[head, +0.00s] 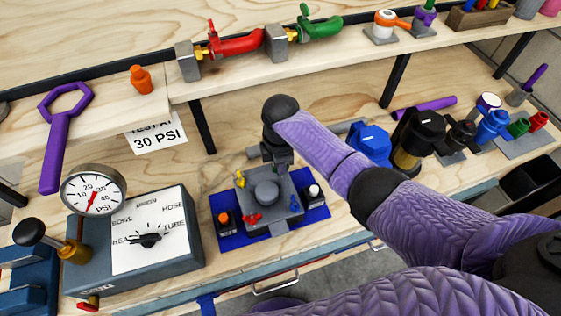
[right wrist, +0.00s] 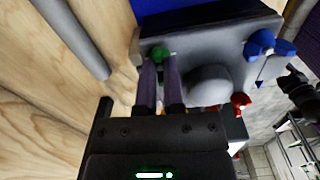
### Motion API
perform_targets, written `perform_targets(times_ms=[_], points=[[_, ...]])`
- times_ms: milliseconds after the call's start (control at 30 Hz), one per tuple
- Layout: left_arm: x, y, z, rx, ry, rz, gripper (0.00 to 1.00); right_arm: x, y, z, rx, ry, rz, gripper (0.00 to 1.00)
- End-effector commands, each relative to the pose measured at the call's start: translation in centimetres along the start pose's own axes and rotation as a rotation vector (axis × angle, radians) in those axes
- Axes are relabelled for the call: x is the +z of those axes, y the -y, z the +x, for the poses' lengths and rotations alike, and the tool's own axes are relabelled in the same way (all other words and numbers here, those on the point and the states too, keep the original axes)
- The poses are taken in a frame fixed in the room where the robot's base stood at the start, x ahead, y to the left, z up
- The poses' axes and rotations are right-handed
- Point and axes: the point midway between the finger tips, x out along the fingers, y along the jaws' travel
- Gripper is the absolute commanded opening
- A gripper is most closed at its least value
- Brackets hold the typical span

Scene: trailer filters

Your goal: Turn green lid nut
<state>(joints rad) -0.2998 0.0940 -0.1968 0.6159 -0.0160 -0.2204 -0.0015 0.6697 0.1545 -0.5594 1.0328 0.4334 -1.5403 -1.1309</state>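A grey housing with a round domed lid (head: 267,190) sits on a blue mat (head: 232,238) on the workbench. Coloured wing nuts sit at the lid's corners: yellow (head: 240,179), red (head: 252,218) and blue (head: 294,203). The green lid nut (right wrist: 162,53) shows in the right wrist view, at the tips of my right gripper's fingers (right wrist: 161,70). The fingers are close together, one on each side of it. In the head view my right gripper (head: 284,166) reaches down at the housing's back corner and hides the green nut. My left gripper is not in view.
A grey control box with a dial (head: 150,240) and a pressure gauge (head: 93,190) stand at the left. A purple wrench (head: 56,150) is beside them. Blue (head: 370,142) and black-and-yellow filter housings (head: 415,140) stand at the right. A shelf with red (head: 238,43) and green (head: 320,28) pipes runs above.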

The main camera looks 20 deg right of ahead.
Motion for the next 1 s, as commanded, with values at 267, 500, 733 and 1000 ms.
perform_targets(times_ms=[267, 500, 733, 1000], points=[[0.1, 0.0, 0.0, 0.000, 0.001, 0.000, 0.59, 0.0, 0.0, 0.0, -0.001, 0.000, 0.001, 0.00], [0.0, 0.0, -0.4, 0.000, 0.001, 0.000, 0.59, 0.0, 0.0, -0.1, -0.001, -0.001, 0.042, 0.00], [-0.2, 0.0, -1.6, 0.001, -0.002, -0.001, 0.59, 0.0, 0.0, -0.3, -0.002, -0.001, 0.188, 0.00], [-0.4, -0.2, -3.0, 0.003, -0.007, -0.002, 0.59, -0.1, 0.0, -0.3, -0.002, -0.002, 0.439, 0.00]])
